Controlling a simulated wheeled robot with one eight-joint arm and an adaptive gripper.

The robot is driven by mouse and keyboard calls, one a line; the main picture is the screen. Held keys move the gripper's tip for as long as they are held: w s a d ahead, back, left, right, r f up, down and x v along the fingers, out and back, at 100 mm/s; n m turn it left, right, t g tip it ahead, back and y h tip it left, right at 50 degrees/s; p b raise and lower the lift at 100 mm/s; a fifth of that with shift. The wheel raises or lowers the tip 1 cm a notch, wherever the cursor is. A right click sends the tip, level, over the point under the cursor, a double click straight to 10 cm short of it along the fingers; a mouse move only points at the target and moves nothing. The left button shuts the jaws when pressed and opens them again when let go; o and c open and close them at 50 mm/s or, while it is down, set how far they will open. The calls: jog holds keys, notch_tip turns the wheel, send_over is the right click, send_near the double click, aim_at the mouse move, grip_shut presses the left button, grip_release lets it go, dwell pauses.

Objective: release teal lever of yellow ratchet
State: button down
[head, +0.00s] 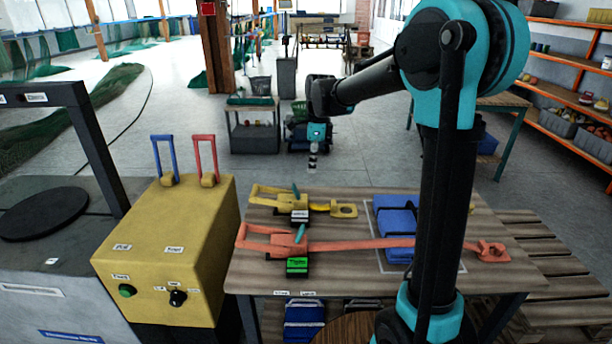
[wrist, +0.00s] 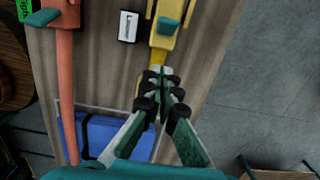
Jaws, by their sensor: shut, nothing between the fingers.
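The yellow ratchet (head: 270,196) lies on the wooden table at its far side, with a yellow strap and end fitting (head: 343,210) to its right. Its teal lever (head: 296,191) stands up from the body. In the wrist view the yellow ratchet (wrist: 167,42) is at the top, with the teal lever (wrist: 168,25) across it. My gripper (head: 312,168) points down above the table's far side. In the wrist view my gripper (wrist: 160,75) is shut and empty, its tips over the yellow strap just below the ratchet, apart from the lever. The tips hide part of the strap.
An orange ratchet (head: 262,241) with its own teal lever (head: 300,234) and long strap lies nearer on the table. A green label (head: 297,266) and a white label (head: 300,216) sit beside the ratchets. A blue bundle (head: 396,222) lies right. A yellow control box (head: 165,250) stands left.

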notch_tip(320, 180, up, 7)
jog(key=shift+a+r, duration=0.2)
jog(key=shift+a, duration=0.25)
